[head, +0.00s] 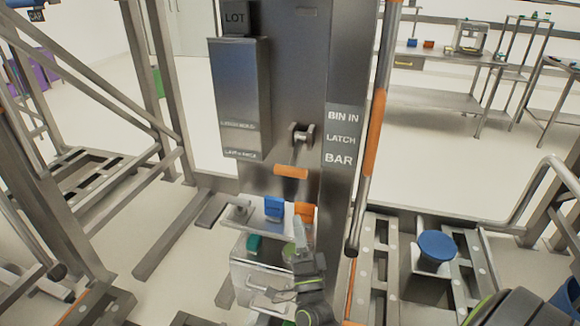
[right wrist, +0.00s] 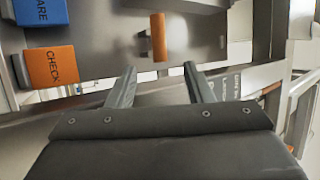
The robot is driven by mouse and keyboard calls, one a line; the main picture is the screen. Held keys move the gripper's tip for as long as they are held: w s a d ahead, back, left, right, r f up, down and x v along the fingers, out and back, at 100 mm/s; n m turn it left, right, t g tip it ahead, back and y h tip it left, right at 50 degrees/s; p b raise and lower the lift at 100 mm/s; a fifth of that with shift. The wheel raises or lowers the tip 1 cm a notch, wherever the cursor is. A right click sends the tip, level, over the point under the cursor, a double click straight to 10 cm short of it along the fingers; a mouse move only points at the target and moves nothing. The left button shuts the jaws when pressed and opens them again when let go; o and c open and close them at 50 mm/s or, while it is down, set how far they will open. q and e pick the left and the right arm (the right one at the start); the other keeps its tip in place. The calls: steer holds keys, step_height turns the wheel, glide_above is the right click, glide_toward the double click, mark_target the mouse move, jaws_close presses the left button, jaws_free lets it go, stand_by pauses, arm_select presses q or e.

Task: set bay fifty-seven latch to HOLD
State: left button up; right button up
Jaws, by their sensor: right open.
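The bay column (head: 264,186) carries a plate reading BIN IN, LATCH and BAR (head: 341,138). To its left a grey metal knob (head: 300,135) stands out from the column. Just below is an orange handle (head: 291,171), which also shows in the right wrist view (right wrist: 158,37). I cannot read a HOLD mark. My right gripper (head: 298,228) is below the orange handle. In the right wrist view my right gripper (right wrist: 160,78) is open and empty, with the handle beyond and between its fingertips, apart from them. My left gripper is not in view.
A grey box marked LOT (head: 240,95) hangs at upper left. An orange-sleeved vertical bar (head: 374,130) stands to the right. A blue-topped post (head: 437,245) is at lower right.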

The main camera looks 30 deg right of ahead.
mark_target(290, 171)
steer(key=p+x, duration=0.4)
steer(key=x, duration=1.1)
steer(key=shift+w+d+p, duration=0.15)
steer(key=shift+p, duration=0.2)
jaws_close()
